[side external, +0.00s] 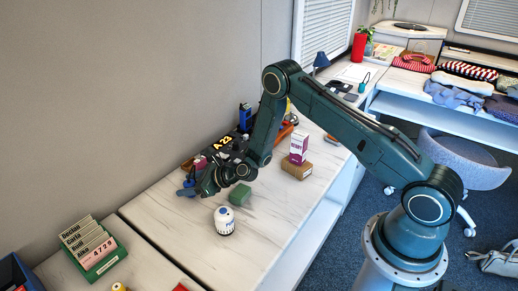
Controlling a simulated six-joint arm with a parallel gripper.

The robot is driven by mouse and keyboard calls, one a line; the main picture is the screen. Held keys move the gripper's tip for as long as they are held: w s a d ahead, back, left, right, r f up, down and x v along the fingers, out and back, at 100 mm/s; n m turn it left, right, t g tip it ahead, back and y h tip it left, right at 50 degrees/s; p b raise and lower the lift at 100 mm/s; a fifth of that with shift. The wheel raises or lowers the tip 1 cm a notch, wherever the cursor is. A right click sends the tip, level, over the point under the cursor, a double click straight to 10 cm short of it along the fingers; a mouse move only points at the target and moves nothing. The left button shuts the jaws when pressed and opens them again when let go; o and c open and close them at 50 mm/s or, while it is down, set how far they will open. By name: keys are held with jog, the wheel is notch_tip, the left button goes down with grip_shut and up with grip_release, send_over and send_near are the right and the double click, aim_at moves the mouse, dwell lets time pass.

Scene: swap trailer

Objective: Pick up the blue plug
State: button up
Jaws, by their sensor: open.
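A small blue object (186,191), which looks like the blue plug, lies on the white worktop close to the wall. My gripper (200,186) is low over the worktop, just right of the blue object. It is open, and its dark fingers partly overlap the things behind them. The picture is too small to tell whether a finger touches the blue object. No object is seen held in the gripper.
A green block (240,194) and a white jar (224,221) stand right of my gripper. A purple-and-white box (299,147) stands by a brown box (297,170). A green card holder (95,250) is front left. The front worktop is mostly clear.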

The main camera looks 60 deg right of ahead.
aim_at(189, 182)
jog(key=c, duration=1.1)
jog(key=shift+o, duration=0.2)
jog(key=shift+r, duration=0.1)
notch_tip(189, 182, up, 20)
dwell(0.4)
dwell(0.4)
